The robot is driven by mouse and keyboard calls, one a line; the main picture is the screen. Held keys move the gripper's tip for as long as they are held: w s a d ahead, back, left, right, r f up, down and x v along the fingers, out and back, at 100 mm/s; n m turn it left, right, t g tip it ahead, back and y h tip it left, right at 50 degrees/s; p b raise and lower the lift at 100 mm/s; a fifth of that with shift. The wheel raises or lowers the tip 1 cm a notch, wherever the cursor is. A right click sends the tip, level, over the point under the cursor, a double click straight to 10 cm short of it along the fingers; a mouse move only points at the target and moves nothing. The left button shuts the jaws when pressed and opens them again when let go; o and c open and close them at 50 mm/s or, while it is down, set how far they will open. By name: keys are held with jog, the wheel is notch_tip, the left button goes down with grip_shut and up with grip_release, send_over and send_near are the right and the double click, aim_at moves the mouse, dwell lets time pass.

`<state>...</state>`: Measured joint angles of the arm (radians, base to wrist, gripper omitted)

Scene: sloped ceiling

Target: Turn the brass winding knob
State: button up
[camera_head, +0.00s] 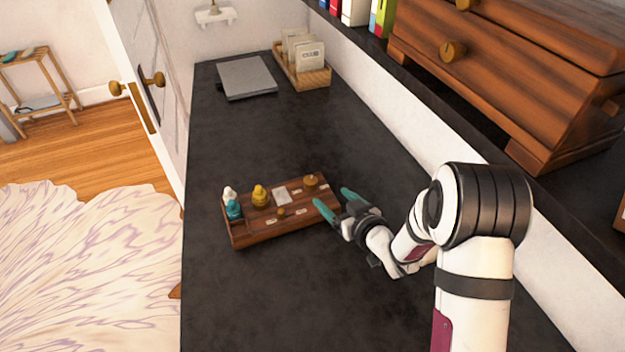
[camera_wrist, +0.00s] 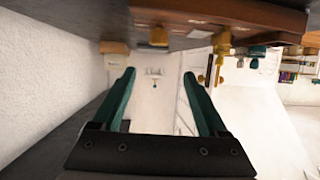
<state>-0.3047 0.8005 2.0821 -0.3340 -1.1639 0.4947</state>
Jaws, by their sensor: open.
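A dark wooden box (camera_head: 285,223) lies on the black counter, with small pieces on its top. A round brass knob (camera_head: 310,181) stands near its right end; a smaller brass knob (camera_head: 281,211) sits nearer its front. I cannot tell for certain which is the winding knob. My gripper (camera_head: 332,198) is open and empty, its teal fingers at the box's right end, close to the round knob. In the wrist view, the picture looks inverted: the box (camera_wrist: 215,12) spans the top, and a brass knob (camera_wrist: 158,36) appears between the finger directions, apart from both fingertips (camera_wrist: 159,73).
On the box stand a yellow-gold piece (camera_head: 261,196), a teal piece (camera_head: 234,210) and a white one. A grey flat slab (camera_head: 246,77) and a wooden card holder (camera_head: 303,72) lie farther back. A shelf with a wooden drawer chest (camera_head: 500,70) runs along the right. The counter between is clear.

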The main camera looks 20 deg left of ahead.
aim_at(312, 181)
jog(key=shift+h, duration=0.3)
jog(key=x, duration=1.5)
jog(key=shift+s+d+f, duration=0.1)
jog(key=shift+f, duration=0.15)
grip_shut()
